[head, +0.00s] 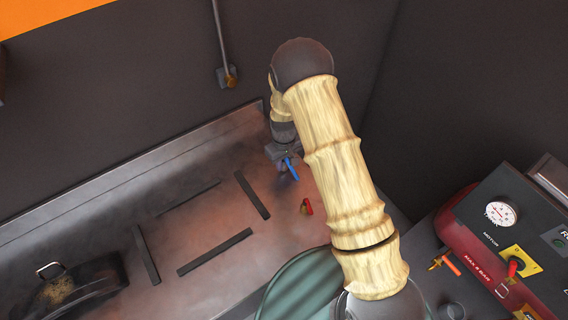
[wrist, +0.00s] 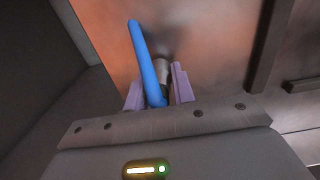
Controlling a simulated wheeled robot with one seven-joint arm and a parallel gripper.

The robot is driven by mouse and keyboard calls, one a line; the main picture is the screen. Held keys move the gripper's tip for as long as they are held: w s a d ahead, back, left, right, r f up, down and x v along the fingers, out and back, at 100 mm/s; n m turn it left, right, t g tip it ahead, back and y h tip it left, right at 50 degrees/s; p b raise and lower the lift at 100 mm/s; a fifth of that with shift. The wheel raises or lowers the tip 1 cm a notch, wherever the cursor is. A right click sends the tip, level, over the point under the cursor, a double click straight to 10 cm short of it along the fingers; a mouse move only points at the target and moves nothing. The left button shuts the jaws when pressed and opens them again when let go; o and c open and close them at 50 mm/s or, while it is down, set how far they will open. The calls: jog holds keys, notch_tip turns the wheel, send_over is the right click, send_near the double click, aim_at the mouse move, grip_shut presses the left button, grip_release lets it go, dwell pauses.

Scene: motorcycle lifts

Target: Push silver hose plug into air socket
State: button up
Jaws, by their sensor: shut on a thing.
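My gripper (head: 285,160) is low over the metal bench at the end of my bent arm, and it also shows in the wrist view (wrist: 158,90). Its two purple fingers are shut on a grey, silver-looking plug (wrist: 162,70). A blue hose piece (wrist: 145,60) runs up beside the plug between the fingers; it shows in the head view as a short blue streak (head: 291,168). A brass fitting on a grey wall block (head: 230,80), at the lower end of a vertical pipe, looks like the air socket. It is up and left of my gripper, well apart from it.
Several dark bars (head: 215,251) lie on the bench. A small red piece (head: 306,207) lies right of them. A black case (head: 75,290) stands at lower left. A red compressor with a gauge panel (head: 500,235) stands at right. The dark wall rises behind my gripper.

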notch_tip(320, 180, up, 9)
jog(key=shift+r+b, duration=0.15)
jog(key=shift+b, duration=1.1)
jog(key=shift+d, duration=0.1)
jog(key=d+f+m, duration=0.3)
jog(key=d+f, duration=0.1)
jog(key=d, duration=0.3)
jog(key=d+f+m, duration=0.3)
jog(key=d+f, duration=0.1)
jog(key=d, duration=0.4)
jog(key=shift+m, duration=0.4)
jog(key=shift+d, duration=0.1)
jog(key=shift+w, duration=0.1)
